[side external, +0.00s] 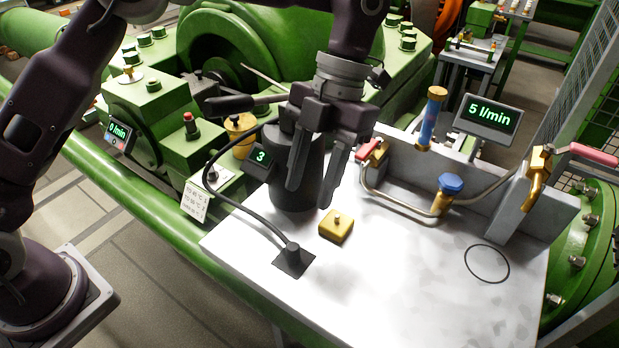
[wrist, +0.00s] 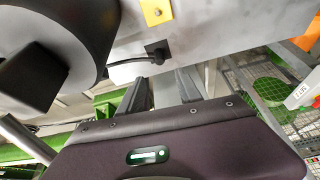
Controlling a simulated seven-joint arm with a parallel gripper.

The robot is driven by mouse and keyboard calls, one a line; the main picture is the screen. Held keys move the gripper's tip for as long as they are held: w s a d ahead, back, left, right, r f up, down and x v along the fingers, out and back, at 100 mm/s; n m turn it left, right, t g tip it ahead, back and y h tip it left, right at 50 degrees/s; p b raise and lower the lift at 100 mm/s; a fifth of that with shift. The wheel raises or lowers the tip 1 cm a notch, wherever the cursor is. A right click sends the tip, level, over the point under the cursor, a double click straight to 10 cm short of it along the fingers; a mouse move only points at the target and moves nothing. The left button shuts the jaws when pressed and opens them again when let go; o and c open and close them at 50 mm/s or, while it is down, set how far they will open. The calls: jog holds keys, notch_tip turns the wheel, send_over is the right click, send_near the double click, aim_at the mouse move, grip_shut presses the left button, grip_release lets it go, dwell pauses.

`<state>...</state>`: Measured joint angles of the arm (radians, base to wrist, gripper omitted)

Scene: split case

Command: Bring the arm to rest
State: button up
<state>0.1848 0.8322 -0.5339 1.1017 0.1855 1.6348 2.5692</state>
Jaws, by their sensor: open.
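My gripper (side external: 310,196) is open, with its two dark fingers pointing down. In the side view the fingers overlap the dark cylinder (side external: 280,188), which stands upright on the white worktop (side external: 400,290) with a small display reading 3. In the wrist view my gripper (wrist: 163,86) shows two separated fingers with nothing visible between them. The cylinder (wrist: 85,22) is there at the upper left, apart from the fingers.
A yellow block (side external: 336,228) and a dark cable plate (side external: 293,261) are on the worktop near the cylinder. Pipework with a blue knob (side external: 451,184), red-handled valves and a 5 l/min display (side external: 488,115) stand behind right. Green machinery (side external: 150,110) fills the left. The front right worktop is clear.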

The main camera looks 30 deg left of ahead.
jog(key=s+a+r+n+t+h, duration=0.1)
jog(key=a+r+n+t, duration=0.2)
jog(key=r+n, duration=0.3)
jog(key=s+a+r+n+t+h, duration=0.1)
jog(key=s+a+r+n+t, duration=0.1)
jog(key=r+n, duration=0.4)
jog(key=s+a+r+n+t+h, duration=0.1)
jog(key=a+r+n+t, duration=0.3)
jog(key=n, duration=1)
jog(key=shift+s+a+r+t, duration=0.1)
jog(key=shift+s+r+t, duration=0.25)
jog(key=shift+r, duration=0.35)
jog(key=shift+s+a+r+t, duration=0.15)
jog(key=shift+s+r, duration=0.25)
jog(key=shift+r, duration=0.25)
jog(key=s+a+f+n+y, duration=0.2)
jog(key=s+a+f+n, duration=0.7)
jog(key=s, duration=0.4)
jog(key=shift+s+a+f+n+y, duration=0.2)
jog(key=shift+f+n+y, duration=0.1)
jog(key=shift+f+n, duration=0.65)
